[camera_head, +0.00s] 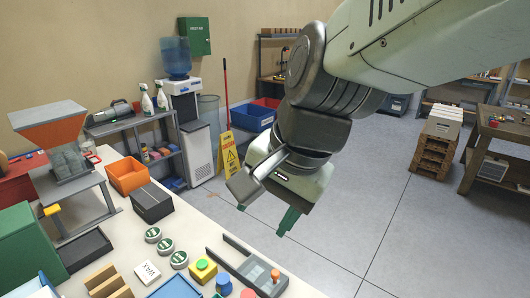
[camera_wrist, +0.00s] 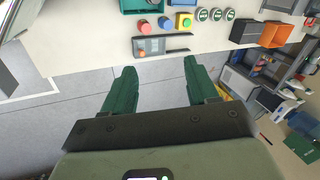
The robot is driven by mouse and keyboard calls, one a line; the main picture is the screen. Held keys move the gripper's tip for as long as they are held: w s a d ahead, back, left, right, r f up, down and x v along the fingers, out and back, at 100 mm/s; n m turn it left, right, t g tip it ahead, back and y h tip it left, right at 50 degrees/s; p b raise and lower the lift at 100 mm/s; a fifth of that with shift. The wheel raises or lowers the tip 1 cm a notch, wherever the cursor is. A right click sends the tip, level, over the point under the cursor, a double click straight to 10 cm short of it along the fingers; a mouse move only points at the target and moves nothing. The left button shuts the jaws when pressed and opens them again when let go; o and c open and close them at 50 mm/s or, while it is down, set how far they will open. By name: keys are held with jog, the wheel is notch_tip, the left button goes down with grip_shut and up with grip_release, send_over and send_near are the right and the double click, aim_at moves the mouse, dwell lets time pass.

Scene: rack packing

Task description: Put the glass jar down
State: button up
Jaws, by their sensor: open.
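My gripper (camera_head: 264,214) is open and empty, raised in the air past the edge of the pale worktop. In the wrist view, the gripper (camera_wrist: 159,68) has only floor and the worktop edge between its green fingers. No glass jar can be made out for certain in either view. A dark grey rack (camera_head: 238,262) lies on the worktop near its right edge, with an orange-topped piece (camera_head: 275,275) at its near end. The rack also shows in the wrist view (camera_wrist: 172,42), beyond the fingertips.
A yellow block (camera_head: 203,269) with a green top, a blue-topped piece (camera_head: 223,283) and several white-and-green round pieces (camera_head: 166,246) stand left of the rack. Behind are an orange bin (camera_head: 127,176) and a black box (camera_head: 152,203).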

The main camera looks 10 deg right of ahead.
jog(key=s+d+r+n+t+h, duration=0.2)
jog(key=s+d+r+n+h, duration=0.1)
jog(key=s+d+r+n, duration=0.2)
jog(key=shift+s+d+n+t, duration=0.45)
jog(key=shift+d+n, duration=0.5)
jog(key=shift+n, duration=0.15)
jog(key=shift+o, duration=0.2)
